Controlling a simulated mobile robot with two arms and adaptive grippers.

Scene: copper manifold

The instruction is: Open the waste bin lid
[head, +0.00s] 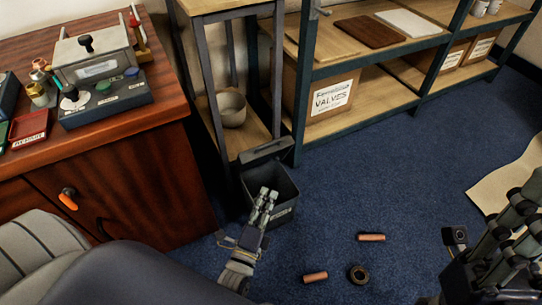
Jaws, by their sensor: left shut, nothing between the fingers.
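The waste bin (285,189) is a dark grey open-topped box on the blue carpet, beside the wooden cabinet. Its lid (266,151) stands raised and tilted at the bin's back edge, and the dark inside shows. My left gripper (268,193) is shut and empty. It appears over the front of the bin, below the lid in the picture, and hides part of the bin's front. Whether it touches the bin I cannot tell. My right gripper (508,235) is at the right edge, partly cut off, and its finger state is unclear.
Two copper pipe pieces (371,237) (315,277) and a dark ring (358,274) lie on the carpet right of my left arm. A wooden cabinet (120,185) is at left. Shelving with a VALVES box (332,95) stands behind. A beige sheet (492,190) lies at right.

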